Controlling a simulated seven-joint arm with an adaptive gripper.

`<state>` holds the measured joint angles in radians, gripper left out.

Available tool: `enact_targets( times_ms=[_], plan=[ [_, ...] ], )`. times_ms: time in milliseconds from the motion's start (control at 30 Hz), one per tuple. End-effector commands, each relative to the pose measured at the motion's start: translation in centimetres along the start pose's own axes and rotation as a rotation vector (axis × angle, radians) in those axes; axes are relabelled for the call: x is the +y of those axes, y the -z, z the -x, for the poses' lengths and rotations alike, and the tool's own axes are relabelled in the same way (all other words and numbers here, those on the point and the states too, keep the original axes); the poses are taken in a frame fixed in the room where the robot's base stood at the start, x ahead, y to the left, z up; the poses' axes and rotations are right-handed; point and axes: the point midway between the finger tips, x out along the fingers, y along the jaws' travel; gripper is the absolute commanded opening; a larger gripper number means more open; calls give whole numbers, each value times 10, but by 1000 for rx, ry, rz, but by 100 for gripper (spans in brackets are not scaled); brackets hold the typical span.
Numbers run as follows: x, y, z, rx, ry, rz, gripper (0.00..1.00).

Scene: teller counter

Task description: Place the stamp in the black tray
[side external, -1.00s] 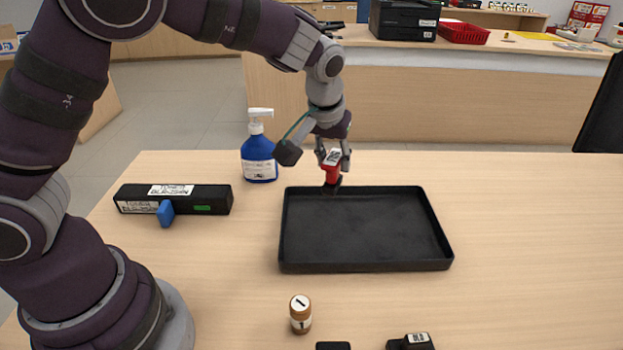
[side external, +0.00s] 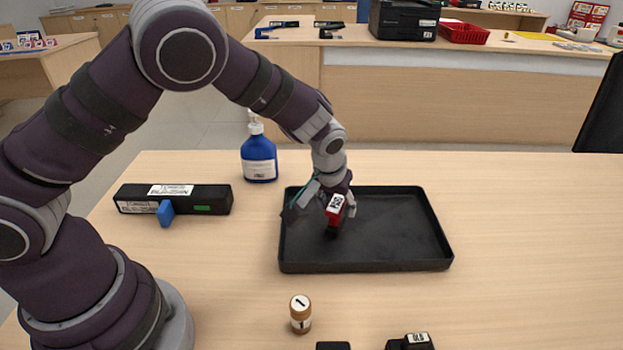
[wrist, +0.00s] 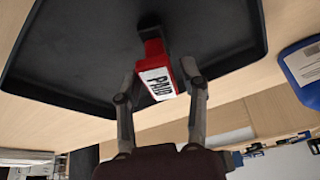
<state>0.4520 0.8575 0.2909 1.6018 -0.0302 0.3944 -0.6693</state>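The stamp (side external: 335,207) is red with a white label and a dark base. My gripper (side external: 338,203) is shut on it and holds it over the left part of the black tray (side external: 400,262). In the wrist view the stamp (wrist: 158,75) sits between the two fingers, its label reading "PAID", with the tray (wrist: 85,50) behind it. The stamp's dark base is at or just above the tray floor; I cannot tell whether it touches.
A blue pump bottle (side external: 259,160) stands behind the tray's left corner. A black box with a blue tab (side external: 172,199) lies to the left. A small wooden stamp (side external: 300,314) and black items (side external: 410,342) are in front. The table's right side is clear.

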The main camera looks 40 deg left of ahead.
Motion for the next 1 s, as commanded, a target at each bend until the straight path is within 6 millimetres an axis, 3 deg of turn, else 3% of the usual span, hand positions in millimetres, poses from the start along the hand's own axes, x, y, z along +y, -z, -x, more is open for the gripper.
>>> enact_targets(
  times_ms=[400,567,800,1000],
  plan=[
    [0,2,7,2,-2,0,53],
    [1,2,39,4,-6,0,53],
    [1,2,100,3,-6,0,53],
    [-2,1,124,-2,-6,1,53]
  ],
)
